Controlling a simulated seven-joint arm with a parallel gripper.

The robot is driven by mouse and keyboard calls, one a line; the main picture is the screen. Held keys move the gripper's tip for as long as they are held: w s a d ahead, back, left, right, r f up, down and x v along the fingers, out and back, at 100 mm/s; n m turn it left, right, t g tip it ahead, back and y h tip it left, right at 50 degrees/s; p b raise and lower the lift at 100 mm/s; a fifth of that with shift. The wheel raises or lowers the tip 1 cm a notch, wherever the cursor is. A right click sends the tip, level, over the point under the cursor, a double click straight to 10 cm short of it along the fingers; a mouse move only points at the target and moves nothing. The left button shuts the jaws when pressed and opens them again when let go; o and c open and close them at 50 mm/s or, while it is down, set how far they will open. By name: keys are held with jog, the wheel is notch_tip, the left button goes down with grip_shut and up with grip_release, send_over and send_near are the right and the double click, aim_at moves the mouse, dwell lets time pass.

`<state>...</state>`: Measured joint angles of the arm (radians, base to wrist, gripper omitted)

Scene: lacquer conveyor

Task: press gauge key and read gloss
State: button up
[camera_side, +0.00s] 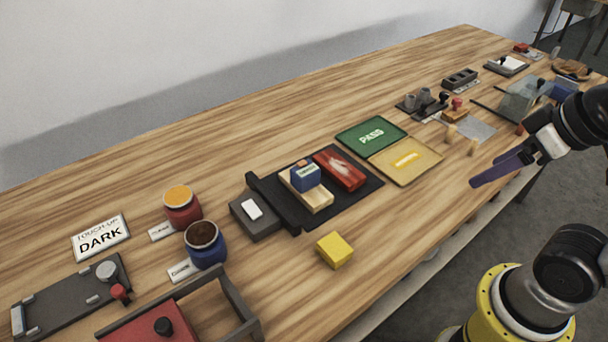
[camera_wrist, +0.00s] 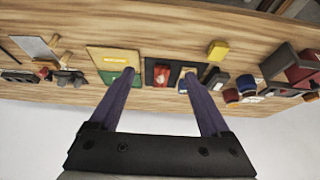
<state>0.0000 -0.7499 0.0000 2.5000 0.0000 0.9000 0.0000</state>
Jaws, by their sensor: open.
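A small blue box-shaped device (camera_side: 305,177), which looks like the gauge, sits on a pale wooden block (camera_side: 318,202) on a black mat (camera_side: 366,193). Its markings are too small to read, and I cannot make out a key or a gloss reading. A glossy red piece (camera_side: 339,170) with a pale streak lies beside it; it also shows in the wrist view (camera_wrist: 161,72). My gripper (camera_side: 473,184) is open and empty, above the table's front edge, right of the mat and apart from everything. In the wrist view (camera_wrist: 158,74), its purple fingers are spread, partly covering the work area.
Green PASS (camera_side: 371,134) and yellow (camera_side: 406,161) panels lie right of the mat. A dark grey box (camera_side: 254,215) stands left of it, and a yellow block (camera_side: 335,250) in front.

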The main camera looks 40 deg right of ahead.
grip_shut()
dwell(1.5)
